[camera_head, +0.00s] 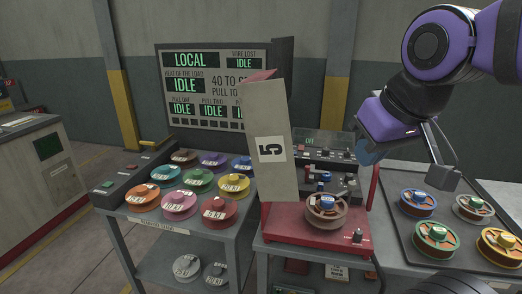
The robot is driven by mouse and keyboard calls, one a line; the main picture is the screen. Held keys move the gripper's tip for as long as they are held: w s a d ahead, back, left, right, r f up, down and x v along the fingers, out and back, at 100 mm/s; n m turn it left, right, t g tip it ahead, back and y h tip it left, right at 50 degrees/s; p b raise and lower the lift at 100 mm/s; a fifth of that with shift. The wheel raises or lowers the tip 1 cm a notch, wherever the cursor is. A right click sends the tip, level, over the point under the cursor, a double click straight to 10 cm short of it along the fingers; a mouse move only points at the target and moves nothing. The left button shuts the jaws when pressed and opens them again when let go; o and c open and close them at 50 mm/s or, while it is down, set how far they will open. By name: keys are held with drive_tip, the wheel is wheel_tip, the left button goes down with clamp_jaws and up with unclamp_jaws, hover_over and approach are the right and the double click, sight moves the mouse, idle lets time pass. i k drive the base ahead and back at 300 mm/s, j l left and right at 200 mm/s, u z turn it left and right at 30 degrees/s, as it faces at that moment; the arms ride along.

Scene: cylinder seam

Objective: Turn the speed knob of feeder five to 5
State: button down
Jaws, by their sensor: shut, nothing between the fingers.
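Feeder five is a red machine (285,222) on the middle table, with a tan upright panel (268,115) whose label reads 5, turned sideways. A copper-coloured spool with a blue centre (327,204) sits on its red base. A small knob (357,236) stands at the base's front right corner; its marking is too small to read, and I cannot tell if it is the speed knob.
A dark tray (408,242) with several spools lies on the right. A table (150,222) on the left holds several coloured spools. A status board (216,85) stands behind it. The tall tan panel stands left of the spool. A dark control box (318,150) sits behind the feeder.

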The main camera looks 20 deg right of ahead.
sight(347, 154)
drive_tip(key=z, duration=0.9)
